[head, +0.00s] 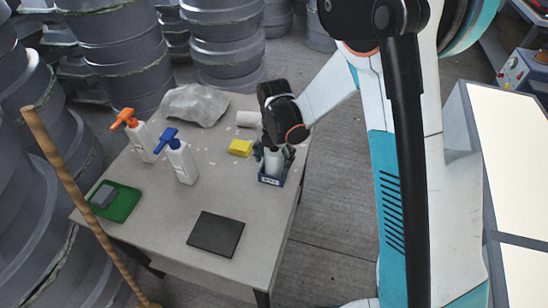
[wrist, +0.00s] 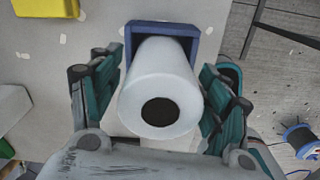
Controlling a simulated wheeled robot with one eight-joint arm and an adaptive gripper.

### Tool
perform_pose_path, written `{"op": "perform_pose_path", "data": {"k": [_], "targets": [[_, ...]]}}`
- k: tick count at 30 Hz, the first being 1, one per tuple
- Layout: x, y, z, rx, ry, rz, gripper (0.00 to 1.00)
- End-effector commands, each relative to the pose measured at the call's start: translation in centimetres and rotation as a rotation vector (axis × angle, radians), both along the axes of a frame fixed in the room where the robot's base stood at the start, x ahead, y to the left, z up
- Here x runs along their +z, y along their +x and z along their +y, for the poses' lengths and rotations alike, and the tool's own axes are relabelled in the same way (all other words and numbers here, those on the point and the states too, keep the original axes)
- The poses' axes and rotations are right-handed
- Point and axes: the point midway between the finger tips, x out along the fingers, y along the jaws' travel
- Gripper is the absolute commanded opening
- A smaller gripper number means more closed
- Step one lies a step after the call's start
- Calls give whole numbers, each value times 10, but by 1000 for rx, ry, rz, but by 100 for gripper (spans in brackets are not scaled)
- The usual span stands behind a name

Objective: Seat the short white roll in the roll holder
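The white roll (wrist: 150,85), with a dark round hole in its end, stands in the blue roll holder (wrist: 132,30), its lower end within the holder's walls. In the head view the roll (head: 273,163) looks roughly upright in the holder (head: 271,180), near the table's right edge. My gripper (head: 274,152) is above and around the roll. In the wrist view my gripper's (wrist: 160,75) teal fingers are spread on both sides of it, with slight gaps near the tips. The roll hides the holder's floor, so its seating depth cannot be seen.
Another white roll (head: 248,118) lies behind the holder, and a yellow block (head: 240,148) is to its left. Two pump bottles (head: 183,162) (head: 143,138), a green tray (head: 118,212) and a dark plate (head: 215,234) are on the table (head: 170,225).

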Motion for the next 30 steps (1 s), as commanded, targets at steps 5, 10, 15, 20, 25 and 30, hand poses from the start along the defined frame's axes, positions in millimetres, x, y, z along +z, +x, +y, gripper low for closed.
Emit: {"op": "perform_pose_path", "data": {"k": [5, 10, 15, 20, 25, 30], "targets": [[0, 0, 0, 0, 0, 0, 70], [7, 0, 0, 0, 0, 0, 70], [37, 0, 0, 0, 0, 0, 70], [72, -1, 0, 0, 0, 0, 70], [102, 0, 0, 0, 0, 0, 70], [119, 0, 0, 0, 0, 0, 70]]}}
